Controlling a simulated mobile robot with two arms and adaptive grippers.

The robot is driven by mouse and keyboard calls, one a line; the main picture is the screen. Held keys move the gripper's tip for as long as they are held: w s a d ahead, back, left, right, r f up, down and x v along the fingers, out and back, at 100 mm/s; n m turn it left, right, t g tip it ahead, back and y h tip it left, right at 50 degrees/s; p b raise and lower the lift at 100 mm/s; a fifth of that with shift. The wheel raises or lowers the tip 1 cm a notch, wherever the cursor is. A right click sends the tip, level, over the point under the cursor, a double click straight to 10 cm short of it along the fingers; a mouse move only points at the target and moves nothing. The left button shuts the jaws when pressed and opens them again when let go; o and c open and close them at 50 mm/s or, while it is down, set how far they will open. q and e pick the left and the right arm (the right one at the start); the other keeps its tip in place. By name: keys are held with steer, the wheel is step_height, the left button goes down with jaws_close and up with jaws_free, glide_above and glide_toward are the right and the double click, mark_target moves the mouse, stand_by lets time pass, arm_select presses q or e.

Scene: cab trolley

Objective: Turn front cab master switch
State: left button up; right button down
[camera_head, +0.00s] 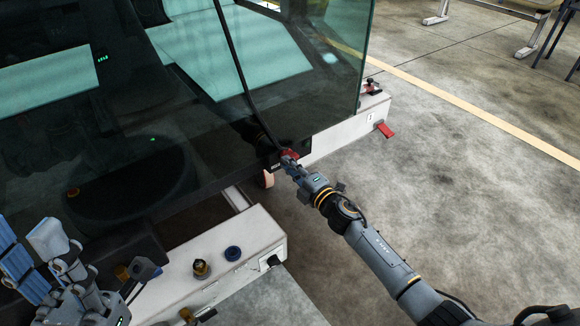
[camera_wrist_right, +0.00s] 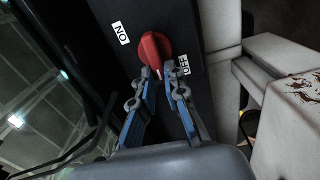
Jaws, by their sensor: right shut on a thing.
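The master switch is a red rotary knob (camera_wrist_right: 155,48) on a dark panel. An ON label (camera_wrist_right: 121,32) is at its upper left and an OFF label (camera_wrist_right: 183,66) at its lower right. Its white pointer mark faces down, close to the OFF side. In the head view the red switch (camera_head: 290,154) shows at the lower corner of the cab. My right gripper (camera_wrist_right: 159,74) is shut on the knob's lower end; it also shows in the head view (camera_head: 285,160). My left gripper (camera_head: 65,262) is at the lower left, apart from the switch, with blue finger pads exposed.
The cab's large glass (camera_head: 200,100) stands just behind the switch. The concrete floor (camera_head: 470,190) at the right is clear.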

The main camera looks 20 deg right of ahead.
steer(key=shift+f+n, duration=0.15)
steer(key=shift+n, duration=0.15)
steer(key=c, duration=1.4)
jaws_free()
steer(key=shift+s, duration=0.1)
steer(key=v, duration=1.2)
